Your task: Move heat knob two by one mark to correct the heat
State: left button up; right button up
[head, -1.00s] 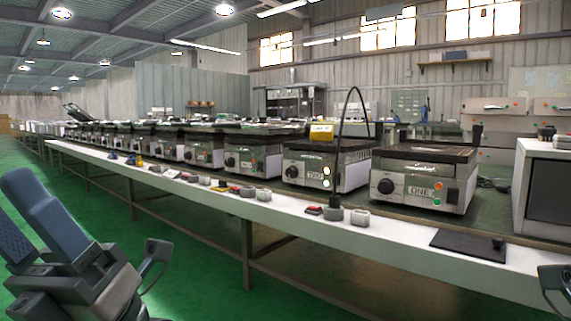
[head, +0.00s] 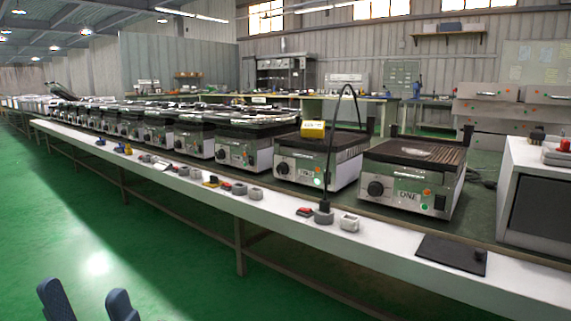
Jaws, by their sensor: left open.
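Heating element two (head: 345,172) is a silver box with a dark ribbed top and a yellow tag (head: 313,130) on it. It stands on the long bench, second from the right in the row. Its round dark heat knob (head: 282,168) is at the left of the front face; its mark is too small to read. My left gripper (head: 82,291) shows as two blue fingers, apart and empty, at the bottom left, far from the knob. My right gripper is out of view.
Heating element one (head: 411,185) stands to the right, with its own knob (head: 375,188). A black cable (head: 331,150) rises from a plug on the white bench edge (head: 385,238), near small switches and a black pad (head: 452,253). Green floor (head: 150,255) is clear in front.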

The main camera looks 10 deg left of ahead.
aim_at(283, 169)
jog(key=i+j+z, duration=0.4)
jog(key=i, duration=0.25)
jog(key=i+j+z, duration=0.4)
jog(key=i+j, duration=0.2)
jog(key=j, duration=0.1)
